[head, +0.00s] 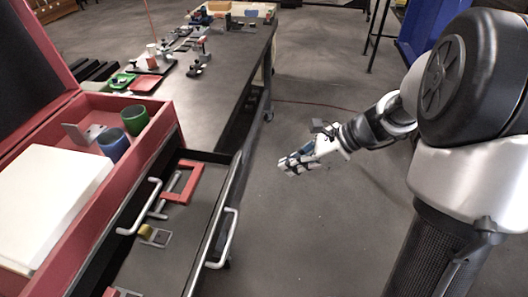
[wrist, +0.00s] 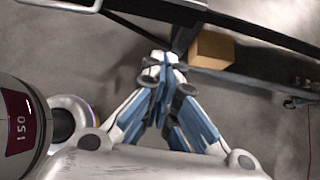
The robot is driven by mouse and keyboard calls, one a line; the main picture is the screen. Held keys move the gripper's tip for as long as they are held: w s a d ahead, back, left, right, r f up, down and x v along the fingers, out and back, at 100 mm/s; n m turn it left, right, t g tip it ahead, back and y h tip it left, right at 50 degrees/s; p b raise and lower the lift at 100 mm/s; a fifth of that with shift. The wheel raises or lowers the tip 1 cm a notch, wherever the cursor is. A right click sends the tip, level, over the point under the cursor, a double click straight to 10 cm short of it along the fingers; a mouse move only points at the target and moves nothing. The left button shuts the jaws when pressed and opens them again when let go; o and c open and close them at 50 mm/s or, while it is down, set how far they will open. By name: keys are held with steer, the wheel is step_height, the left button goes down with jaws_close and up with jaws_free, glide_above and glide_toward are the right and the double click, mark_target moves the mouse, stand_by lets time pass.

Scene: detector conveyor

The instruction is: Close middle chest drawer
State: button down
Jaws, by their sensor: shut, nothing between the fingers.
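The red chest (head: 160,130) stands at the left with its lid up. A dark drawer (head: 185,222) is pulled out below its top compartment, and I take it as the middle one. Its front carries a silver handle (head: 222,240). A red frame (head: 180,183) and a small yellow-and-metal piece (head: 150,235) lie inside. Another silver handle (head: 140,207) is on the shut front above. My gripper (head: 283,165) is shut and empty, to the right of the open drawer's front and apart from it in the picture. Its closed fingertips also show in the wrist view (wrist: 165,62).
The top compartment holds a white box (head: 45,205), a blue cup (head: 114,144) and a green cup (head: 135,119). A long workbench (head: 205,100) with small parts stands behind the chest. A brown box (wrist: 212,49) shows in the wrist view. The floor around my gripper is clear.

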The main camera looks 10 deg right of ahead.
steer(key=a+r+b+x, duration=0.2)
steer(key=b+x, duration=0.2)
steer(key=x, duration=0.8)
steer(key=shift+w+a+b, duration=0.25)
steer(key=shift+a+b, duration=0.05)
steer(key=shift+a+f, duration=0.1)
steer(key=p, duration=0.4)
glide_toward(177, 171)
steer(key=x, duration=0.5)
